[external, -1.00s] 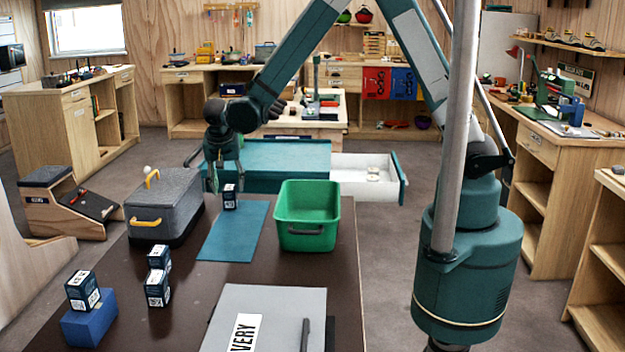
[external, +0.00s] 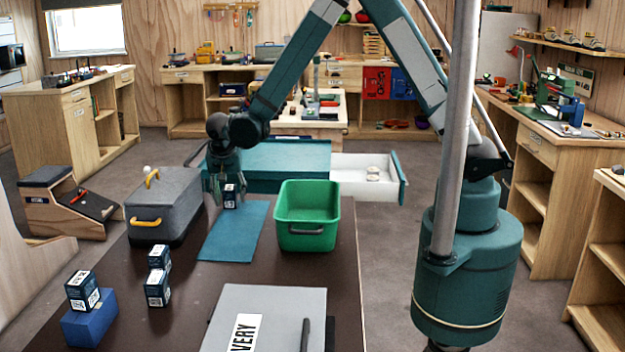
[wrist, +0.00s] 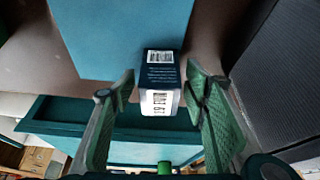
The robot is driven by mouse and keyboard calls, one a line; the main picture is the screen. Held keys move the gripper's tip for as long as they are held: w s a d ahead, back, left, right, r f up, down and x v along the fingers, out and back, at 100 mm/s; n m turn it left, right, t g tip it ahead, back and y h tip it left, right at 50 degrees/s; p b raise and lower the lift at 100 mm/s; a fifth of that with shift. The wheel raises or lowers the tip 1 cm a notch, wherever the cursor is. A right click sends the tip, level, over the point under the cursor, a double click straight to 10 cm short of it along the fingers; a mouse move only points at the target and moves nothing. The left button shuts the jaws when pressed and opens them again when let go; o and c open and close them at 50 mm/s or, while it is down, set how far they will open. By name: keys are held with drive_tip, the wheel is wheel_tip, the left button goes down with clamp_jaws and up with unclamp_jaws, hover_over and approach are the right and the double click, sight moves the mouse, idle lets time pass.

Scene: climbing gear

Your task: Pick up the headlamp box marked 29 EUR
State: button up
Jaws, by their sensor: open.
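A small dark box with a white label (external: 230,197) stands on the far part of the blue mat (external: 232,240). In the wrist view the box (wrist: 161,84) shows a barcode and a white end label whose figures look like 29, seen turned. My gripper (external: 227,194) is at this box, with its fingers pointing down. In the wrist view my open gripper (wrist: 158,98) has one green-padded finger on each side of the box. The left finger is close to it; I cannot tell whether it touches.
A green bin (external: 307,240) stands right of the mat, and a grey case with yellow handles (external: 165,207) stands close on the left. Similar boxes (external: 157,288) are stacked nearer, and another box (external: 82,291) sits on a blue block (external: 90,325). A grey board (external: 265,310) lies in front.

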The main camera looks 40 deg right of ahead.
sight(229, 187)
drive_tip(key=shift+f, duration=0.1)
idle(0.5)
drive_tip(key=c, duration=1)
drive_tip(key=shift+r+p, duration=0.65)
drive_tip(key=shift+r, duration=4.35)
